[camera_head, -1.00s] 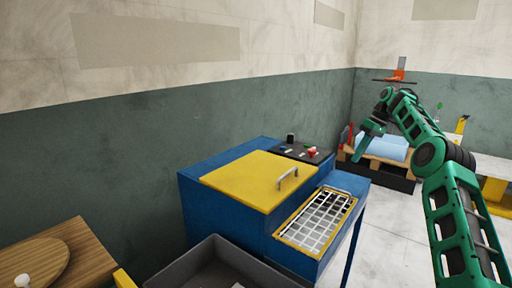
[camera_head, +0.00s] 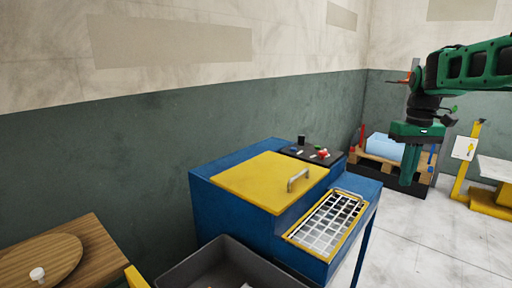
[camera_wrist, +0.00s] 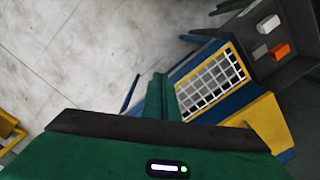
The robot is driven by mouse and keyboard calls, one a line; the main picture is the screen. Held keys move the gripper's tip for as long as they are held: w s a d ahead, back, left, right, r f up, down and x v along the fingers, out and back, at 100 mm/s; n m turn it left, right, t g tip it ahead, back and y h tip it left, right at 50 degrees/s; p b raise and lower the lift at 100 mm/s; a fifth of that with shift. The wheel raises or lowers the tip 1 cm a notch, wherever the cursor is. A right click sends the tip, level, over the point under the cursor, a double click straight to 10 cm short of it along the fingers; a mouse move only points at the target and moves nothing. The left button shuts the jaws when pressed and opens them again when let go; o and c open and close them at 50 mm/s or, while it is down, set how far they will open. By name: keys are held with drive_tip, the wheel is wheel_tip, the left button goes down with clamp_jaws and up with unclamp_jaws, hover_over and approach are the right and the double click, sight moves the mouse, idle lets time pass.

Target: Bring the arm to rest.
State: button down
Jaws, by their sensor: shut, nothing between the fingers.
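My gripper (camera_head: 408,178) hangs at the right in the head view, pointing down, with its green fingers together and nothing between them. My green arm reaches in from the upper right edge. The gripper is in the air, to the right of the blue press with the yellow lid (camera_head: 268,181) and apart from it. In the wrist view the green gripper body fills the bottom, and the fingers (camera_wrist: 157,95) show close together in front of the press's white grid (camera_wrist: 210,83).
The grid panel (camera_head: 328,222) is on the press's right front. A grey bin (camera_head: 175,276) stands in front, and a wooden table (camera_head: 95,250) at lower left. A pallet with a blue block (camera_head: 382,147) and yellow stand (camera_head: 490,198) are behind.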

drive_tip(key=s+f+m, duration=0.2)
drive_tip(key=s+f, duration=0.2)
drive_tip(key=s, duration=0.7)
drive_tip(key=s+f+m, duration=0.2)
drive_tip(key=s+f, duration=0.2)
drive_tip(key=s, duration=0.7)
drive_tip(key=s+f+m, duration=0.2)
drive_tip(key=s+f, duration=0.2)
drive_tip(key=s, duration=0.7)
drive_tip(key=shift+a, duration=0.35)
drive_tip(key=shift+w+f, duration=0.2)
drive_tip(key=shift+w, duration=0.35)
